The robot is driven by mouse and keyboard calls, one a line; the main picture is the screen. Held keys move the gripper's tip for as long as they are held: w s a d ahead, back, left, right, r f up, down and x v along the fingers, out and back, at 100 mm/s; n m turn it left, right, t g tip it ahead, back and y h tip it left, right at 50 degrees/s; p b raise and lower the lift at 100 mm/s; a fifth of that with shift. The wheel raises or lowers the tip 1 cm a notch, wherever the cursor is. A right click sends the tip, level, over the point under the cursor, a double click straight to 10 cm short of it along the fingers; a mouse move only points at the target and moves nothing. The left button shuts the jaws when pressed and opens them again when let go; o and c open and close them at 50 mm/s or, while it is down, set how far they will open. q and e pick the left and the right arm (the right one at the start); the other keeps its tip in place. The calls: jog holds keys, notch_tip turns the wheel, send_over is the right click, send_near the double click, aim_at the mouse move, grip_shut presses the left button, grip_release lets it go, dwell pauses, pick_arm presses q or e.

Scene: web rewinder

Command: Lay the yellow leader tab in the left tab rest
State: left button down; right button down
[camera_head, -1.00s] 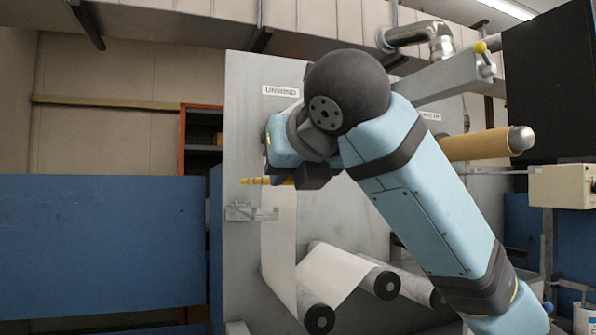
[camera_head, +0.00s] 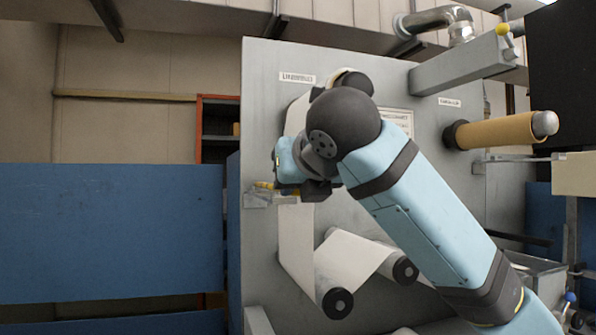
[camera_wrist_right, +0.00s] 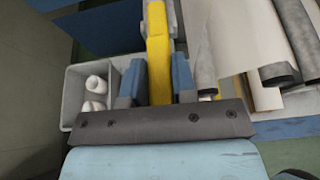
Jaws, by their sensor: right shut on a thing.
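The yellow leader tab (camera_head: 264,185) is at the left edge of the grey machine panel in the head view. It lies at or just above the small grey tab rest (camera_head: 256,201); I cannot tell whether they touch. My right gripper (camera_head: 284,189) is at the tab's right end, partly hidden by its own wrist. In the wrist view the tab (camera_wrist_right: 157,45) runs lengthwise between the blue fingers of my right gripper (camera_wrist_right: 158,78), which is shut on it. My left gripper is in neither current view.
A white web (camera_head: 296,240) hangs below the gripper and runs over rollers (camera_head: 338,302). A yellow-brown core (camera_head: 495,131) sticks out at the right. A grey bin (camera_wrist_right: 70,95) with white pieces shows in the wrist view. Blue panels (camera_head: 110,235) stand at the left.

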jog(key=shift+f, duration=0.2)
jog(key=c, duration=0.8)
grip_release()
jog(key=shift+c, duration=0.2)
